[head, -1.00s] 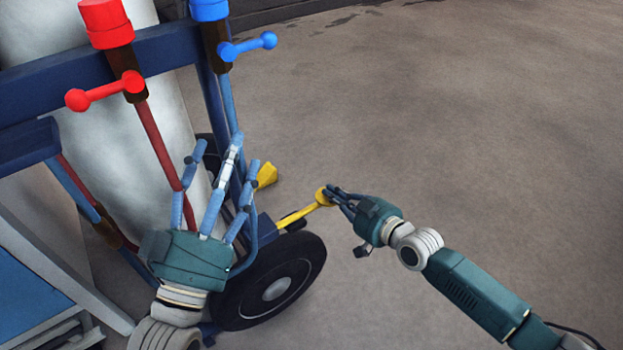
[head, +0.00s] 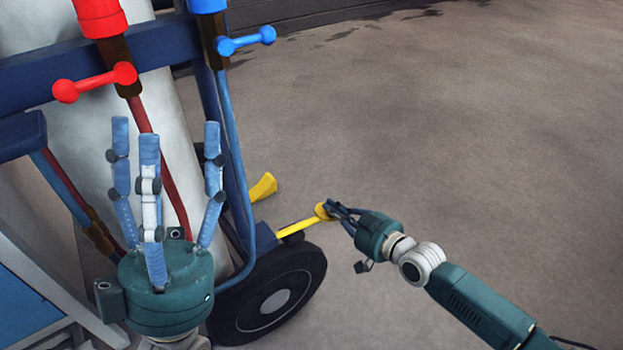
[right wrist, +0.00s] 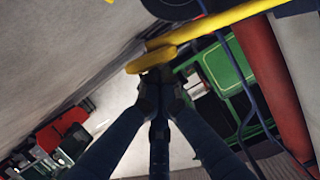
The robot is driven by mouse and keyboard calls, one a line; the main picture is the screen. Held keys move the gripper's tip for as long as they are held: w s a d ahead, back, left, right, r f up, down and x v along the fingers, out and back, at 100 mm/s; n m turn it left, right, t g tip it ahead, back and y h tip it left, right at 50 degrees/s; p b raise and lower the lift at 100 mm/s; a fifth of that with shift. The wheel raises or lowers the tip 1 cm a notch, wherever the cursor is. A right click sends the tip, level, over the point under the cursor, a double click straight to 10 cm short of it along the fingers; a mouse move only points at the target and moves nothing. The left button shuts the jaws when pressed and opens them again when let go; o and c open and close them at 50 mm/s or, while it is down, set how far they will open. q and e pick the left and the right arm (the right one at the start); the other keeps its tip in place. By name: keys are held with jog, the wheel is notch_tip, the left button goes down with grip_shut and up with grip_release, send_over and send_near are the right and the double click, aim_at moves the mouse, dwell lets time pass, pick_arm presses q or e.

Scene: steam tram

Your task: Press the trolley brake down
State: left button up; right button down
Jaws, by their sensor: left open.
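The yellow trolley brake lever (head: 300,226) sticks out to the right above the trolley's wheel (head: 275,300) in the head view. Its rounded end pad also shows in the right wrist view (right wrist: 150,61). My right gripper (head: 326,209) is at this end. Its fingers are drawn together, with the tips at or very near the pad; they also meet there in the right wrist view (right wrist: 160,75). I cannot tell if they press on it. My left gripper (head: 165,140) is open and empty, fingers spread upward, in front of the trolley.
A second yellow piece (head: 263,187) sits behind the lever. The trolley's blue frame (head: 60,72) holds a pale cylinder (head: 90,130), with a red valve handle (head: 95,82) and a blue valve handle (head: 240,41). The floor (head: 430,120) to the right is clear.

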jog(key=shift+f, duration=0.1)
jog(key=shift+s+d, duration=0.15)
jog(key=shift+s, duration=0.05)
jog(key=v, duration=1.1)
jog(key=shift+s+r, duration=0.25)
jog(key=shift+d, duration=0.2)
